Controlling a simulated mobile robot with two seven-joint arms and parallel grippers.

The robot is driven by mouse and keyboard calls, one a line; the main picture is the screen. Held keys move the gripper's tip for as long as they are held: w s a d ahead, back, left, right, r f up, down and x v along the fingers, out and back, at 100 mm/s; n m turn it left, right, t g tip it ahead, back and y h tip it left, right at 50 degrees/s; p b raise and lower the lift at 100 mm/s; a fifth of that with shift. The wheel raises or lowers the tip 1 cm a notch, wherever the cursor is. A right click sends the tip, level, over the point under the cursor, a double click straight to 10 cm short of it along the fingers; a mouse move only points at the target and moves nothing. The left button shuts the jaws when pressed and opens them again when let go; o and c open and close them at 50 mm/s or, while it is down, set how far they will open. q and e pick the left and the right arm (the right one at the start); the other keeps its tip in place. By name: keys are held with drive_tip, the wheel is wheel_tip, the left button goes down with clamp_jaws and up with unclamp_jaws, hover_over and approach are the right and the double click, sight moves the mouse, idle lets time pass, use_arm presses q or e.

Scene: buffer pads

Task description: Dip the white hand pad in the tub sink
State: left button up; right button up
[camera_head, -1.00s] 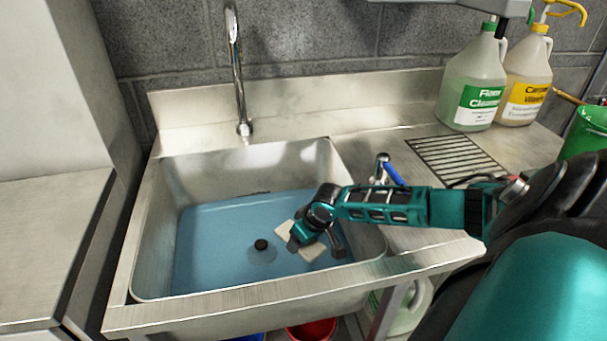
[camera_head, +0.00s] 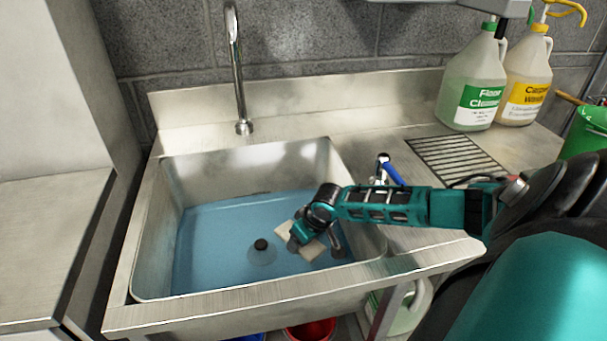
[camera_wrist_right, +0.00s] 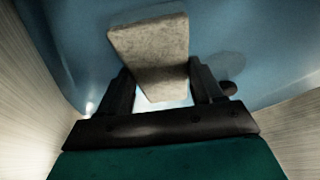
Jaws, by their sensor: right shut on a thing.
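The white hand pad (camera_head: 313,250) is low inside the tub sink (camera_head: 145,245), at the right side of the blue water (camera_head: 215,235). My right gripper (camera_head: 316,243) is shut on the pad; the gripper and wrist hide the pad's middle in the head view. In the right wrist view the off-white, speckled pad (camera_wrist_right: 150,55) sits between the two dark fingers (camera_wrist_right: 160,92), with blue water around it. I cannot tell how deep the pad is in the water. My left gripper is not in view.
A dark drain plug (camera_head: 261,245) stands left of the pad. The faucet (camera_head: 236,70) rises behind the sink. Two cleaner jugs (camera_head: 473,85) (camera_head: 527,80) stand at the back right, by a drain grate (camera_head: 455,160). A bare steel counter (camera_head: 45,235) lies left.

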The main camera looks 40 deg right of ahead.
wheel_tip(320, 180, up, 6)
drive_tip(key=p, duration=0.6)
wheel_tip(320, 180, up, 2)
drive_tip(key=shift+r+p, duration=0.2)
drive_tip(key=shift+p, duration=0.2)
wheel_tip(320, 180, up, 19)
idle(0.4)
drive_tip(key=shift+f, duration=0.1)
drive_tip(key=shift+a, duration=0.1)
